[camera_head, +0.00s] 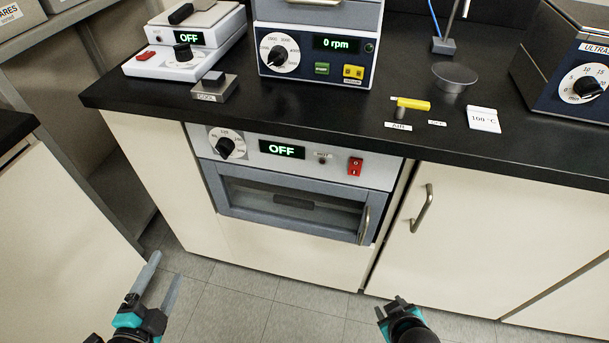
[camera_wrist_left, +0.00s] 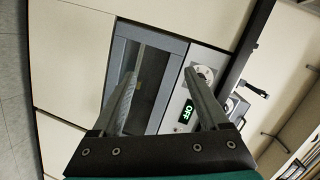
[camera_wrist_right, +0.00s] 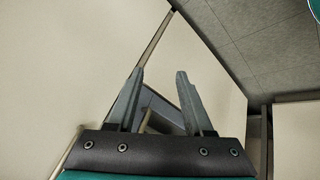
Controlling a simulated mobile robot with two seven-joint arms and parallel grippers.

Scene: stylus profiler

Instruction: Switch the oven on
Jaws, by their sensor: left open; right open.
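The oven (camera_head: 225,172) is built into the cabinet under the counter. Its display (camera_head: 282,149) reads OFF, and it also shows in the left wrist view (camera_wrist_left: 186,112). A black dial (camera_head: 227,147) sits left of the display. My left gripper (camera_head: 165,276) is open and empty, low in front of the oven's left side. My right gripper (camera_head: 394,303) is open and empty, below and right of the oven, apart from it.
A black counter (camera_head: 400,150) overhangs the oven panel. On it stand a stirrer showing OFF (camera_head: 187,38), a 0 rpm unit (camera_head: 315,55), a yellow valve (camera_head: 413,103) and an ultrasonic bath (camera_head: 570,60). A cabinet handle (camera_head: 421,207) protrudes at right. The floor in front is clear.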

